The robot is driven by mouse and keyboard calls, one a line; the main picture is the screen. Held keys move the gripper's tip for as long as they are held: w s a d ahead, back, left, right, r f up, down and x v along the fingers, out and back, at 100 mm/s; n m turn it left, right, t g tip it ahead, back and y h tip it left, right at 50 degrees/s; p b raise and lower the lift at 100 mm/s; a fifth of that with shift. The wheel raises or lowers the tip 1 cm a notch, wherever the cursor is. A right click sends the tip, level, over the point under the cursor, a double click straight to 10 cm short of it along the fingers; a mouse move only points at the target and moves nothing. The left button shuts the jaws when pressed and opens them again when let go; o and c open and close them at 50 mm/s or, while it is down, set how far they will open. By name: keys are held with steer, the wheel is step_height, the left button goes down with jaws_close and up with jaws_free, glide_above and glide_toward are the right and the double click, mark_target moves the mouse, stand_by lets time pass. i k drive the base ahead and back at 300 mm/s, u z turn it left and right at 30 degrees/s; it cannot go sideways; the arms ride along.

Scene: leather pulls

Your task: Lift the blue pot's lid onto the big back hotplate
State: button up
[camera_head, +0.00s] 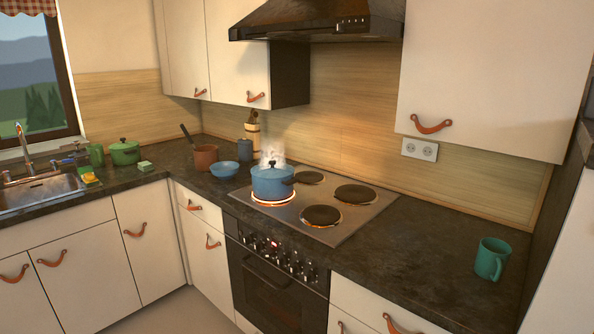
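The blue pot (272,185) stands upright on the front left hotplate, whose rim (272,203) glows orange. Its blue lid (271,170) sits on top with a small dark knob, and white steam rises around it. The big back hotplate (354,194) is at the back right of the hob, dark and bare. My gripper is not in view.
The smaller back hotplate (309,178) and the front right hotplate (321,215) are bare. A blue bowl (224,170) and brown saucepan (206,157) stand left of the pot. A range hood (310,25) hangs above. A teal mug (491,259) stands far right, with clear worktop between.

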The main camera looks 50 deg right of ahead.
mark_target(272, 173)
steer(key=u, duration=1)
steer(key=k, duration=0.1)
steer(key=z, duration=2.55)
steer(key=k, duration=0.9)
steer(key=u, duration=0.1)
steer(key=i, duration=0.85)
